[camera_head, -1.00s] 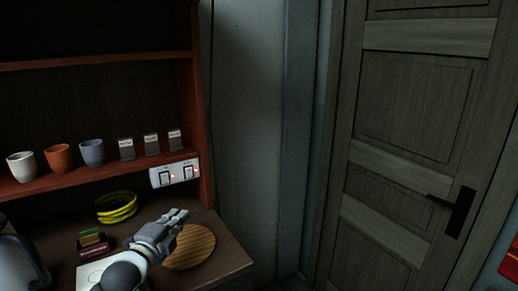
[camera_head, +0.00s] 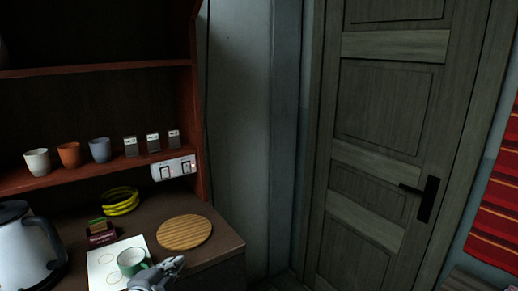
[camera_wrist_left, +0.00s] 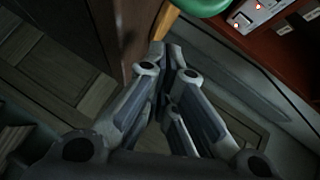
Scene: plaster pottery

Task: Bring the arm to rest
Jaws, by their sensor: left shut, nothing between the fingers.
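My left gripper (camera_head: 172,264) shows at the bottom of the head view, by the front edge of the counter. It is in front of and just right of a green cup (camera_head: 131,262). Its fingers (camera_wrist_left: 168,50) are together with nothing between them in the left wrist view. The cup stands on a white sheet with circles (camera_head: 104,268). A green rounded thing (camera_wrist_left: 203,6), probably this cup, shows at the top of the left wrist view. My right gripper is not in view.
A round wooden board (camera_head: 184,232) lies right of the sheet. Several cups and cards stand on the shelf (camera_head: 60,178) above a switch panel (camera_head: 173,168). A closed door (camera_head: 385,130) is at the right.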

